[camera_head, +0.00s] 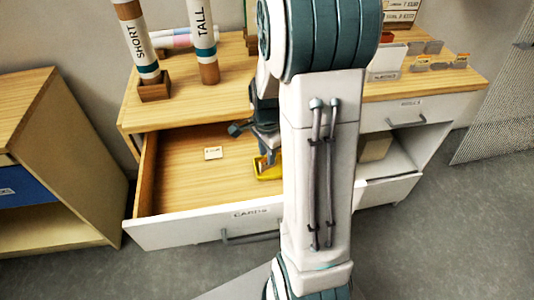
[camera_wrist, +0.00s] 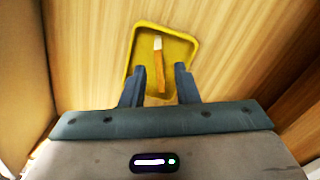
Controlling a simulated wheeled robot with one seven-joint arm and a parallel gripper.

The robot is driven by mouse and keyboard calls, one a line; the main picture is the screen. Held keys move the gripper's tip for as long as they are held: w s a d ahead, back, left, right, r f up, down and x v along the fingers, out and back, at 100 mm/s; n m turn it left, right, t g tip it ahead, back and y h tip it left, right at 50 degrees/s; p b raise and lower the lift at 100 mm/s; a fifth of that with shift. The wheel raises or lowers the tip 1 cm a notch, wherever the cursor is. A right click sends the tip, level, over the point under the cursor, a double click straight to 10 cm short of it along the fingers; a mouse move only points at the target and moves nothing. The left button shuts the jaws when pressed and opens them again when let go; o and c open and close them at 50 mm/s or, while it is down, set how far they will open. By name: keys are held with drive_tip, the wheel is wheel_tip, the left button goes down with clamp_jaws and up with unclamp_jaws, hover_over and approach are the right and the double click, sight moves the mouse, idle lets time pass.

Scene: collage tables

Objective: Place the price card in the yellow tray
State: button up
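The yellow tray (camera_head: 268,175) lies inside the open drawer, partly hidden behind my arm in the head view. It also shows in the wrist view (camera_wrist: 190,38), just beyond my fingertips. A slim orange object with a pale end (camera_wrist: 159,68) shows within the tray's outline, between my fingers and touching neither; I cannot tell what it is. In the head view my gripper (camera_head: 270,152) is partly hidden.
The drawer front (camera_head: 205,229) is labelled CARDS and its walls surround the tray. On the tabletop stand the SHORT tube (camera_head: 135,38), the TALL tube (camera_head: 202,35) and several small cards (camera_head: 440,62) at right. The drawer floor's left side is mostly clear.

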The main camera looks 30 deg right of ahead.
wheel_tip(320, 180, up, 11)
drive_tip(key=p, duration=0.1)
drive_tip(key=s+a+r+n+t, duration=0.2)
drive_tip(key=s+a+r+n, duration=0.1)
drive_tip(key=s+a+n, duration=0.8)
drive_tip(key=s+n, duration=0.1)
drive_tip(key=n, duration=0.4)
drive_tip(key=shift+s+r+n, duration=0.25)
drive_tip(key=shift+r+n, duration=0.05)
drive_tip(key=shift+n, duration=0.1)
